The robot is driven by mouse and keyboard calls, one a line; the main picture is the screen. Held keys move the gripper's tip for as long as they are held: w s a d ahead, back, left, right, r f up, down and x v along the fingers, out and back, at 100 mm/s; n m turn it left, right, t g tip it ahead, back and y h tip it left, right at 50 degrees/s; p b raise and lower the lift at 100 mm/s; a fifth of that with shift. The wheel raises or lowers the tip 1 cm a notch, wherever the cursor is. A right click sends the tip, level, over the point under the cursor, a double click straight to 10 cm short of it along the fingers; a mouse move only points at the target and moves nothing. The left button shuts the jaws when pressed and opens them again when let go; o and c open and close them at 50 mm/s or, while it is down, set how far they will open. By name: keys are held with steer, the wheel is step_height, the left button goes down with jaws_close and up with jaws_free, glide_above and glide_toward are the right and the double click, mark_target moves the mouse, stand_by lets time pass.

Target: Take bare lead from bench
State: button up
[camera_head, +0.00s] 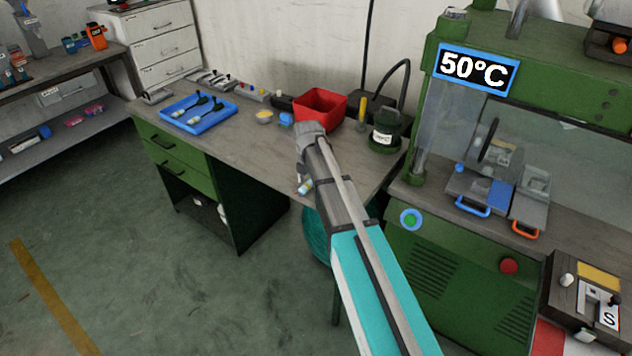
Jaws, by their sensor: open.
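A blue tray (198,113) lies on the left part of the bench (240,135). Two dark, slim pieces (198,103) with pale and blue ends lie in it. They look like leads, but I cannot tell whether they are bare. My gripper (304,184) is small and partly hidden by my arm, at the bench's front edge, to the right of the tray and apart from it. It is open, and I see nothing held in it.
A red bin (320,108) and a dark green pot (383,135) stand behind my arm. Small parts and a yellow dish (264,117) lie between tray and bin. A green press (465,150) marked 50°C stands at right. The bench front left of my arm is clear.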

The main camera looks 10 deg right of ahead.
stand_by(0.5)
jaws_close()
